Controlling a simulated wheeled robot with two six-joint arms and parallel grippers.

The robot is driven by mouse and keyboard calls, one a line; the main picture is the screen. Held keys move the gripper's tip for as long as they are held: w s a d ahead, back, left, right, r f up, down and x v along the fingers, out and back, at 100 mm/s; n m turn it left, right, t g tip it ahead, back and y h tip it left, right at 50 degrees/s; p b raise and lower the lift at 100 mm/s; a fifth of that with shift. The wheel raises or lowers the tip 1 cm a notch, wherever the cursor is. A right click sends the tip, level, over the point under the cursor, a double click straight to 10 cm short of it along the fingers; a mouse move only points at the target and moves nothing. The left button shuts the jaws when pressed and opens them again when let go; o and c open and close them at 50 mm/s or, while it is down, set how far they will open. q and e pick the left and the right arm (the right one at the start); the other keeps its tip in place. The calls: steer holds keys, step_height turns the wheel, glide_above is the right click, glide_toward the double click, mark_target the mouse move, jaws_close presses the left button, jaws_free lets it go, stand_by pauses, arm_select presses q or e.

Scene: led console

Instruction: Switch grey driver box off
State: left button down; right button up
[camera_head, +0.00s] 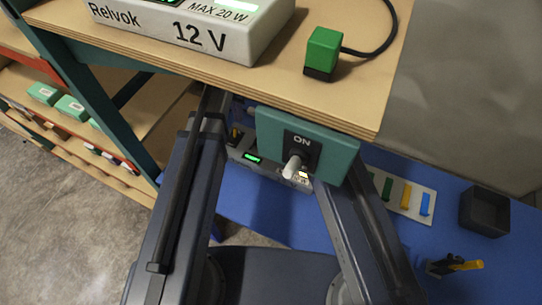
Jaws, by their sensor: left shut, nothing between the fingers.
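The grey driver box (175,30), marked Relvok, 12 V and MAX 20 W, sits on the wooden shelf at the top; its upper part is cut off by the frame. A bright green-white strip shows on its top. Below the shelf's front edge is a teal switch box (338,150) with a dark plate marked ON and a pale lever (291,167) pointing down and toward me. My left gripper (213,101) is shut and empty, dark, partly hidden at the shelf's underside, left of the teal box and apart from the lever. My right gripper cannot be made out.
A green plug (323,50) with a black cable lies on the shelf (375,95). Below, a blue table (262,208) holds a panel with a green display, a strip of coloured pieces (405,195) and a dark bin (485,211). Side shelves stand left.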

mark_target(235, 128)
arm_select(q)
steer(key=shift+f+b, duration=0.3)
steer(key=shift+b, duration=0.05)
arm_select(e)
steer(key=shift+f, duration=0.35)
arm_select(q)
steer(key=shift+f+b, duration=1.1)
arm_select(e)
steer(key=shift+f, duration=1.1)
arm_select(q)
steer(key=shift+f, duration=0.1)
arm_select(e)
steer(key=shift+f, duration=0.1)
arm_select(q)
steer(key=shift+s+a, duration=0.1)
steer(key=shift+s, duration=0.15)
steer(key=shift+s+a, duration=0.2)
steer(key=shift+s, duration=0.35)
steer(key=shift+s+a, duration=0.15)
steer(key=shift+s, duration=0.35)
steer(key=r+p, duration=0.4)
steer(key=w+r+p, duration=0.1)
steer(key=r+p, duration=0.2)
steer(key=shift+d+r, duration=0.1)
steer(key=shift+d, duration=0.05)
arm_select(e)
step_height(235, 128, up, 7)
arm_select(q)
steer(key=shift+s, duration=0.15)
